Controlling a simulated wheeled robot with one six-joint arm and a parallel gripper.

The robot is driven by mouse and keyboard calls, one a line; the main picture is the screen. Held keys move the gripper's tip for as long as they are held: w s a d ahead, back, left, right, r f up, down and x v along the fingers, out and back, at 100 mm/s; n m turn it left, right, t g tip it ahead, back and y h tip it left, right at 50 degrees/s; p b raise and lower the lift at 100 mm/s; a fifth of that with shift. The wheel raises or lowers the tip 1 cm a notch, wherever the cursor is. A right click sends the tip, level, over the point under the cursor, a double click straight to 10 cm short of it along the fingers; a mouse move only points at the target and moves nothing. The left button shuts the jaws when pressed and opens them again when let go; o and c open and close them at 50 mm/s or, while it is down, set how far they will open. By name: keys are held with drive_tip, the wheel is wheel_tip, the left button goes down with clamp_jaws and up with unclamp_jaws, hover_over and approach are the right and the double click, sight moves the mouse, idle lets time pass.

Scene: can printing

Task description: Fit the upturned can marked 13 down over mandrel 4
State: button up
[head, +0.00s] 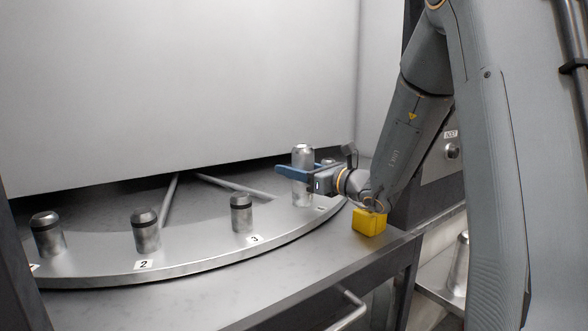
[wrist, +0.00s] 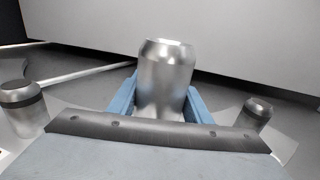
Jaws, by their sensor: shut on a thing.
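The silver can (head: 303,188) is upturned and upright at the right end of the curved plate. No number shows on it. My gripper (head: 298,173) is shut around its middle, with a blue finger on each side in the wrist view (wrist: 163,105). Mandrel 4 is not visible; the can stands where it would be, past mandrel 3 (head: 241,214). The can's lower end appears at or close to the plate, but I cannot tell whether it is fully seated. A small label (head: 320,208) lies by its foot, too small to read.
The curved plate (head: 195,262) also bears mandrel 2 (head: 145,231) and another mandrel (head: 47,235) at far left. A bare mandrel (wrist: 256,112) stands right of the can in the wrist view. A yellow block (head: 369,222) sits at the table corner. Another can (head: 461,265) stands lower right.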

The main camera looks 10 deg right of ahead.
drive_tip(key=o, duration=1.1)
drive_tip(key=shift+c, duration=0.2)
drive_tip(key=shift+b+v, duration=0.9)
drive_tip(key=shift+v, duration=3)
